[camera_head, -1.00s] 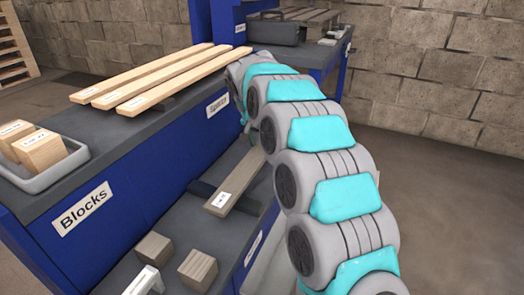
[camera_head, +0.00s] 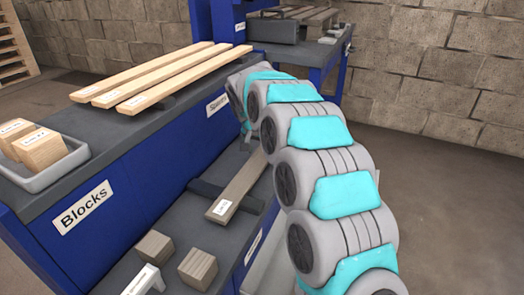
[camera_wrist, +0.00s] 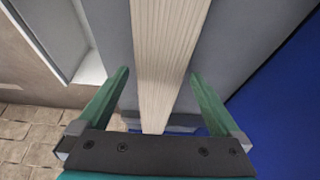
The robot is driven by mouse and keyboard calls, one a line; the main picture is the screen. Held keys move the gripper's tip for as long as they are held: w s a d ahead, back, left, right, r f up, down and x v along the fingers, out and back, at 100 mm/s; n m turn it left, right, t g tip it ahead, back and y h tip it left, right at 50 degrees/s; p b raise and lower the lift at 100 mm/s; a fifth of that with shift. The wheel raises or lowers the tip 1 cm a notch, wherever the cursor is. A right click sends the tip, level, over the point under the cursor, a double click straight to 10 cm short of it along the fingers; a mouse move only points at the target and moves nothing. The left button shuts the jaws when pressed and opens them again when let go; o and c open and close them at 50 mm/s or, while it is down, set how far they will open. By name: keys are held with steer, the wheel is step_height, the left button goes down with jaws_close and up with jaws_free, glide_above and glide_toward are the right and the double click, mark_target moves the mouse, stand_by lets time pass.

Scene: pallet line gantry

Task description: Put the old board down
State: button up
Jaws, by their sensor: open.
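The old board (camera_head: 238,190), a grey-brown plank with a small white label at its near end, lies on the lower dark shelf, across a dark crosspiece. Its far end is hidden behind my arm in the head view. In the wrist view, a pale-grained board (camera_wrist: 165,55), which looks like the same one, runs lengthwise between the green fingers of my gripper (camera_wrist: 158,78). The fingers stand apart, with a visible gap on each side of the board. In the head view my gripper is hidden by my arm.
Several pale new boards (camera_head: 160,78) lie on the upper bench labelled Spacers. A grey tray (camera_head: 62,172) with blocks stands at its near end. Two loose blocks (camera_head: 198,268) sit on the lower shelf near a white bracket (camera_head: 146,280). Open floor lies to the right.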

steer(key=v, duration=1.2)
steer(key=s+d+f+n+g, duration=0.1)
steer(key=s+d+g, duration=0.1)
steer(key=s+d, duration=0.7)
steer(key=s+d+f+n+g, duration=0.1)
steer(key=s+d, duration=0.6)
steer(key=s, duration=0.5)
steer(key=s+d+f+g, duration=0.1)
steer(key=s+d+f, duration=0.1)
steer(key=s, duration=0.6)
steer(key=s+d+f+n+g+y, duration=0.1)
steer(key=s+d+f, duration=0.1)
steer(key=s, duration=0.7)
steer(key=s+d+f+n+g, duration=0.1)
steer(key=s+f, duration=0.3)
steer(key=s, duration=0.5)
steer(key=shift+s+d+f+y, duration=0.15)
steer(key=shift+d+f+y, duration=0.15)
steer(key=shift+d, duration=0.25)
